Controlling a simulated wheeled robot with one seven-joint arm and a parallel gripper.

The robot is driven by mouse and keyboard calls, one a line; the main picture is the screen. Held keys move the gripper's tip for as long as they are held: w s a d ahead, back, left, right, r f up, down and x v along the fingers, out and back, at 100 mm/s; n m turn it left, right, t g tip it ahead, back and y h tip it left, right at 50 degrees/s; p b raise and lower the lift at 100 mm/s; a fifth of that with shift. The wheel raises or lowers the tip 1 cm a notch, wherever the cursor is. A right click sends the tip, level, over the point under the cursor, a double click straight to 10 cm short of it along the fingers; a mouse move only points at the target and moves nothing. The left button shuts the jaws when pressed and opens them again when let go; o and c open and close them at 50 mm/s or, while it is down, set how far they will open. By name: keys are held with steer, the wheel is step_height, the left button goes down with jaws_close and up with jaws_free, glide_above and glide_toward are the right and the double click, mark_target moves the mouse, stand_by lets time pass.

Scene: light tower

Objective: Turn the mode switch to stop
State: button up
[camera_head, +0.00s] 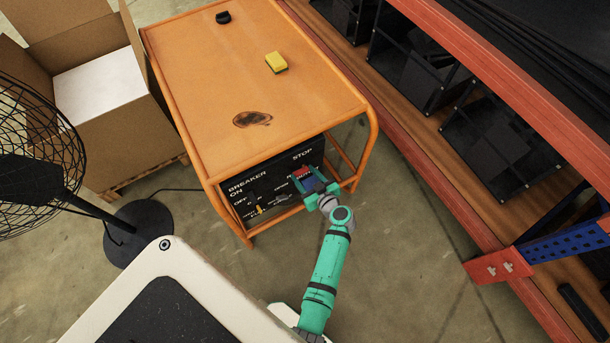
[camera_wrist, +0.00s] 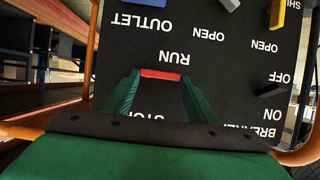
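The dark control panel (camera_head: 256,191) is on the front of the orange cart, below its top. The wrist view shows the panel (camera_wrist: 225,60) upside down, with RUN (camera_wrist: 174,57) beyond my fingertips and STOP partly hidden by my gripper. A red bar-shaped handle (camera_wrist: 162,74), probably the mode switch, lies crosswise between my fingertips, close to RUN. My gripper (camera_wrist: 162,77) has its green fingers apart, one at each end of the red handle. I cannot tell whether they press on it. In the head view my gripper (camera_head: 314,186) is at the panel's right part.
The orange cart (camera_head: 200,60) carries a sponge (camera_head: 276,62). A fan (camera_head: 40,165) and cardboard box (camera_head: 120,120) stand left; a rack (camera_head: 480,85) stands right.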

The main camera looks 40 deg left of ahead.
steer(key=shift+w+r, duration=0.1)
steer(key=shift+w, duration=0.1)
steer(key=m, duration=0.1)
steer(key=m+g, duration=0.1)
steer(key=y, duration=0.1)
steer(key=shift+w+d+r+m, duration=0.25)
steer(key=shift+w+r+m, duration=0.05)
steer(key=shift+w+m, duration=0.1)
steer(key=m+g, duration=0.1)
steer(key=m, duration=0.1)
steer(key=w+m+g+y, duration=0.1)
steer(key=shift+d+r+m+y, duration=0.2)
steer(key=shift+m+y, duration=0.1)
steer(key=shift+m, duration=0.1)
steer(key=m, duration=0.1)
steer(key=m+g+y, duration=0.1)
steer(key=shift+w+d+f+m, duration=0.1)
steer(key=shift+w+d+m, duration=0.05)
steer(key=shift+w+m, duration=0.25)
steer(key=m, duration=0.1)
steer(key=m+y, duration=0.1)
steer(key=m+g+y, duration=0.1)
steer(key=shift+w+d+f+m, duration=0.2)
steer(key=shift+w+f+m, duration=0.1)
steer(key=shift+w+m, duration=0.1)
steer(key=o, duration=1.1)
steer(key=shift+c, duration=0.2)
